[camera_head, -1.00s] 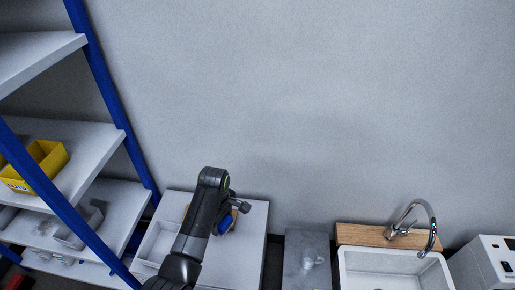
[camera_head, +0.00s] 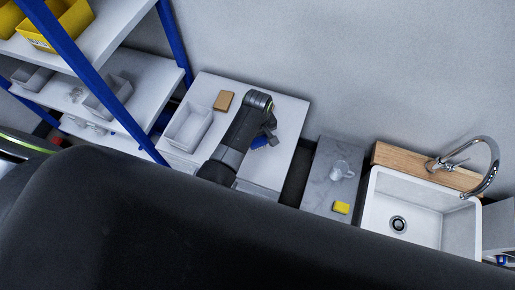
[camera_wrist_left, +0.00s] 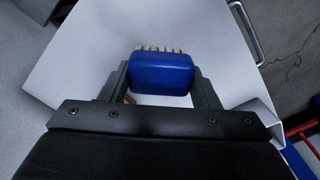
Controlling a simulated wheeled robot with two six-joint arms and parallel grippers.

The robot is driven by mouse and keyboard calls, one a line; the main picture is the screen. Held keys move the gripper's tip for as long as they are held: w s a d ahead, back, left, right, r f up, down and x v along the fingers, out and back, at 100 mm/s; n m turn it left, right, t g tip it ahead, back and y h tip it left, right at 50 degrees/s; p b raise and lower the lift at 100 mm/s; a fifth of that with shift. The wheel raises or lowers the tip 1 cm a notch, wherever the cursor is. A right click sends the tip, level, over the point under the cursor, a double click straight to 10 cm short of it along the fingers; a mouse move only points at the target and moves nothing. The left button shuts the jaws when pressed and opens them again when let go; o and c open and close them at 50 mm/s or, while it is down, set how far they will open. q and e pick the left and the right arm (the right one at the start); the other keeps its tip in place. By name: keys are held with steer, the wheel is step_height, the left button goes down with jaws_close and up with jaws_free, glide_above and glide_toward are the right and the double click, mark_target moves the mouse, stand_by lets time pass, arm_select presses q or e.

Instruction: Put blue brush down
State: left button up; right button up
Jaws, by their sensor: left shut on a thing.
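The blue brush (camera_head: 260,142) is in my left gripper (camera_head: 268,131), over the right half of the white cabinet top (camera_head: 285,112). In the left wrist view the blue brush (camera_wrist_left: 162,72) sits between the two dark fingers of my left gripper (camera_wrist_left: 160,82), which is shut on it. Its pale bristles point away from the palm, over the white surface (camera_wrist_left: 85,55). I cannot tell whether the brush touches that surface. My right gripper is not in view.
A white tray (camera_head: 170,137) and a brown block (camera_head: 223,100) are on the cabinet's left side. A grey counter (camera_head: 322,185) to the right holds a clear vessel (camera_head: 341,170) and a yellow sponge (camera_head: 341,207). A sink (camera_head: 440,225) and blue-framed shelves (camera_head: 172,40) flank these.

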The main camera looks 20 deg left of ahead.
arm_select(q)
step_height(320, 180, down, 6)
steer(key=shift+r+b, duration=0.1)
steer(key=shift+b, duration=0.75)
steer(key=shift+f, duration=0.5)
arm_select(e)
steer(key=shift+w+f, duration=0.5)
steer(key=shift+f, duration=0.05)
arm_select(q)
steer(key=shift+f, duration=0.15)
steer(key=o, duration=1.1)
